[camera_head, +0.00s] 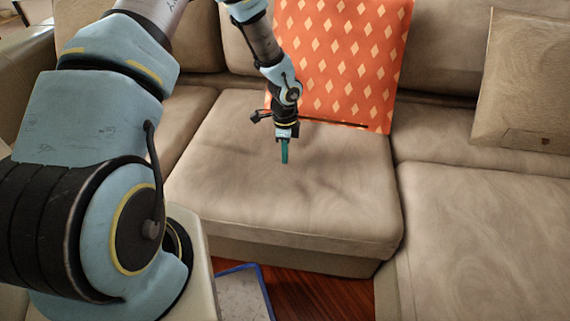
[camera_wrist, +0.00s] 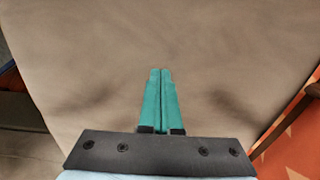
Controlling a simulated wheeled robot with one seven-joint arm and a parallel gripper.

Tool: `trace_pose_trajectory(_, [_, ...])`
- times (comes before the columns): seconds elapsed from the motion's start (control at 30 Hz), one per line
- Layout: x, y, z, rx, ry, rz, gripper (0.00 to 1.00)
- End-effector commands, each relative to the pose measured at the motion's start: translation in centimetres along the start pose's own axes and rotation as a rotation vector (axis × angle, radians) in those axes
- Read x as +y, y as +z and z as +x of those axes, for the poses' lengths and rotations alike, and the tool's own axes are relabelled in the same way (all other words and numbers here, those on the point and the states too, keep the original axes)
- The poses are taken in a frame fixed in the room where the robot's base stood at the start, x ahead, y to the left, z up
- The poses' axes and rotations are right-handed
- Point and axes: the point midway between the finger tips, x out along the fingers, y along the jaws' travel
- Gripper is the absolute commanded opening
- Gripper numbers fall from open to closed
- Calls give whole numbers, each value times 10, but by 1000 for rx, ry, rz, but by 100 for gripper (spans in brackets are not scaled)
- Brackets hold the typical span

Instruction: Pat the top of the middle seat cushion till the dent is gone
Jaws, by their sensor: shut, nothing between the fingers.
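The middle seat cushion (camera_head: 330,200) is beige and fills the centre of the head view, with a shadowed, uneven patch around its middle. In the wrist view its surface (camera_wrist: 160,35) fills most of the picture, with darker smudges on both sides of the fingers. My gripper (camera_head: 285,160) points down over the back half of the cushion top. Its teal fingers (camera_wrist: 160,75) are shut together with nothing between them. I cannot tell whether the fingertips touch the fabric.
An orange pillow with pale diamonds (camera_head: 345,60) leans on the backrest just behind my gripper. A beige pillow (camera_head: 525,85) stands at the right. The right seat cushion (camera_head: 490,230) adjoins the middle one. A blue-edged grey object (camera_head: 242,292) lies on the wooden floor (camera_head: 315,295) in front.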

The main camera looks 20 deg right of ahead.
Motion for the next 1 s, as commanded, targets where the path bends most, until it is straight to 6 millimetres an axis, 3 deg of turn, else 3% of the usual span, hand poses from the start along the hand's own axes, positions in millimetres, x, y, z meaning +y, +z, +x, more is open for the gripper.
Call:
trace_pose_trajectory(0.27, [0,0,4,0,0,0,0])
trace_pose_trajectory(0.6, [0,0,33,0,0,0,0])
trace_pose_trajectory(0.77, [0,0,24,1,0,0,0])
trace_pose_trajectory(1.0, [0,0,-9,0,0,0,0])
